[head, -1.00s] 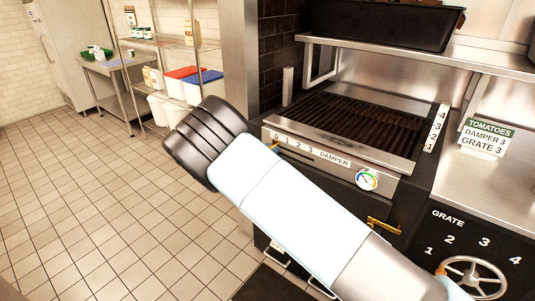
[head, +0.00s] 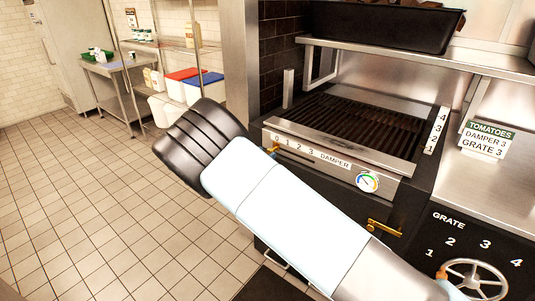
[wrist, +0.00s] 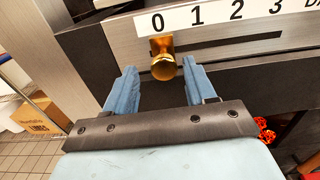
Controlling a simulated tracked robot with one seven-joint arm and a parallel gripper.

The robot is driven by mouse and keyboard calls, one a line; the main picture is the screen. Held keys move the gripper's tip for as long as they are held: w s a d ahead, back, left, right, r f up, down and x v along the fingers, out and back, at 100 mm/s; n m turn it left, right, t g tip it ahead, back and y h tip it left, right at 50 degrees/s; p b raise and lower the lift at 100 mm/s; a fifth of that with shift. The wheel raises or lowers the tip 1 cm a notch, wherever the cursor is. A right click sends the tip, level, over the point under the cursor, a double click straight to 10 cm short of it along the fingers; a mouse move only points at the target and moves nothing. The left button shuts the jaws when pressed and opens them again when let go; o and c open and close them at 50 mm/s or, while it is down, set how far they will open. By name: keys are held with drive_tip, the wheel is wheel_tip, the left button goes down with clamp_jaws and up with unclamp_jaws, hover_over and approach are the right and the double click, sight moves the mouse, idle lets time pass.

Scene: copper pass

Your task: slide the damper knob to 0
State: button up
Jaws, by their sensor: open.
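The brass damper knob (wrist: 163,66) sits at the left end of its slot, just under the 0 on the white number strip (wrist: 215,16), in the wrist view. In the head view the knob (head: 274,149) shows small below the damper scale (head: 308,150), by the 0. My gripper (wrist: 160,82) is open. Its two blue fingers stand on either side of the knob, the right one close to it, with a gap at the left. I cannot tell whether the right finger touches. In the head view my arm hides the fingers.
The grill (head: 360,122) lies behind the front panel, with a round gauge (head: 367,182) and a brass handle (head: 384,228) right of my arm. A grate handwheel (head: 474,281) is at lower right. A sign (head: 487,139) reads DAMPER 3, GRATE 3. Open tiled floor is at left.

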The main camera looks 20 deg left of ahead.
drive_tip(key=v, duration=1.1)
drive_tip(key=shift+d, duration=0.1)
drive_tip(key=shift+r, duration=0.1)
